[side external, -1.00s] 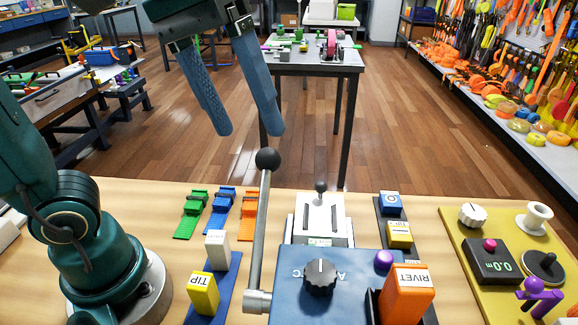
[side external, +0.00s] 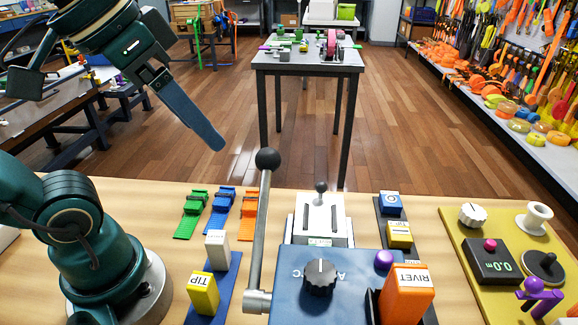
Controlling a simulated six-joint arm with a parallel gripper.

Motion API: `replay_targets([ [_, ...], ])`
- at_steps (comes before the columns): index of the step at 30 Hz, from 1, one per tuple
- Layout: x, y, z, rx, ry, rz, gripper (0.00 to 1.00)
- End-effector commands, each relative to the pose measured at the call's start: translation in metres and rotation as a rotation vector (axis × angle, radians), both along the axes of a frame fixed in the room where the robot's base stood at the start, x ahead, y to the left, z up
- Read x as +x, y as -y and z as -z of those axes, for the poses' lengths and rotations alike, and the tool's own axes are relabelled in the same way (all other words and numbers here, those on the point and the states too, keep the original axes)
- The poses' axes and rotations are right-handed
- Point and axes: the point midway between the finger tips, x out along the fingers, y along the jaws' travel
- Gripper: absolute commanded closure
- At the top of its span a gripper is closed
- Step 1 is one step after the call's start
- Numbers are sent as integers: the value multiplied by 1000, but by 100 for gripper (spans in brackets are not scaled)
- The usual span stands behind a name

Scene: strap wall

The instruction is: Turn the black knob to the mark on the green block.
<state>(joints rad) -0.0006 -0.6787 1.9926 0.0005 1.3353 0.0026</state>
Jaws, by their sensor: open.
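The black knob (side external: 320,277) is ribbed, with a white pointer line on top. It sits on a dark blue block (side external: 283,305), and its line points toward the far edge, between the letters C and A. The block looks blue, not green; a mark other than the letters is too small to tell. My gripper (side external: 214,142) is up in the air at the upper left, well away from the knob. Its long blue-grey fingers overlap from this side, so mostly one shows. It holds nothing visible.
A tall lever (side external: 261,220) with a black ball stands just left of the block. An orange RIVET box (side external: 406,292) and a purple button (side external: 383,260) are to the right. Yellow and white TIP-side blocks (side external: 203,293) and green, blue and orange buckles (side external: 190,216) lie left.

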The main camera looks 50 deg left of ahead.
Motion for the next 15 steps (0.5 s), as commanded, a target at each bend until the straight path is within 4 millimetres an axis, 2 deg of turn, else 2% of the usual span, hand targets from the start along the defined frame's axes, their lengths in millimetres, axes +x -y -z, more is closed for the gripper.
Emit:
replay_targets([
  [8,-2,0,0,-23,-10,-43,28],
  [11,0,1,-12,-64,-10,-113,28],
  [15,13,16,-24,-116,-72,-150,28],
])
